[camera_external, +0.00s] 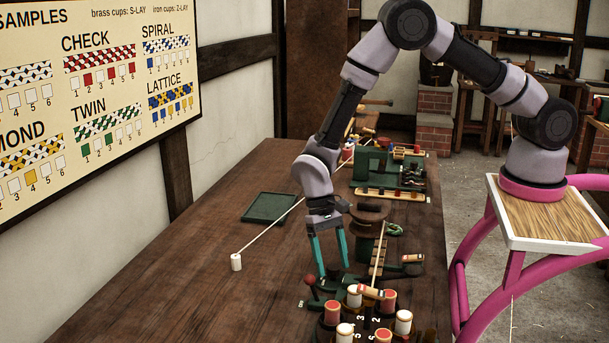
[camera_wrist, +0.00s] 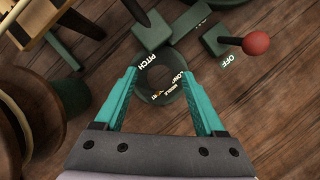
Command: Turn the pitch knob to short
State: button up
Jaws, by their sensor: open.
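The pitch knob shows in the wrist view as a round dark green dial (camera_wrist: 172,98) with a brown centre. White lettering around it includes PITCH at upper left and what look like LONG, MIDDLE and a partly hidden short mark at the lower side. A small yellow mark lies near the lower lettering; its exact setting is hard to read. My gripper (camera_wrist: 160,73) is open, with one teal finger on each side of the dial. Contact cannot be told.
A lever with a red ball (camera_wrist: 256,43) stands beside the dial near an OFF label. Several red and white bobbins (camera_external: 388,301) stand close by in front. A wooden spool (camera_wrist: 15,125) is at the left of the wrist view. A green tray (camera_external: 268,207) lies farther back.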

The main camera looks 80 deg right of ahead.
jog(key=v, duration=1)
jog(key=shift+r, duration=0.4)
jog(key=shift+w+d, duration=0.1)
jog(key=shift+d, duration=0.05)
jog(key=s+d+r+n+t, duration=0.1)
jog(key=s+d+r+t, duration=0.2)
jog(key=r, duration=1)
jog(key=s+d+r+n+t, duration=0.1)
jog(key=s+d+r, duration=0.35)
jog(key=r, duration=0.75)
jog(key=s+d+r+n+t, duration=0.1)
jog(key=s+d+r+t, duration=0.1)
jog(key=s+r, duration=0.2)
jog(key=s+d+r+n+t, duration=0.1)
jog(key=s+d+r+t, duration=0.1)
jog(key=s, duration=0.7)
jog(key=s+d+r+t+h, duration=0.1)
jog(key=s+d+r+t, duration=0.1)
jog(key=s+d+r, duration=0.2)
jog(key=s+r, duration=0.1)
jog(key=s, duration=0.1)
jog(key=shift+s+d+r+n, duration=0.2)
jog(key=shift+s+r+n, duration=0.1)
jog(key=shift+r+n, duration=0.1)
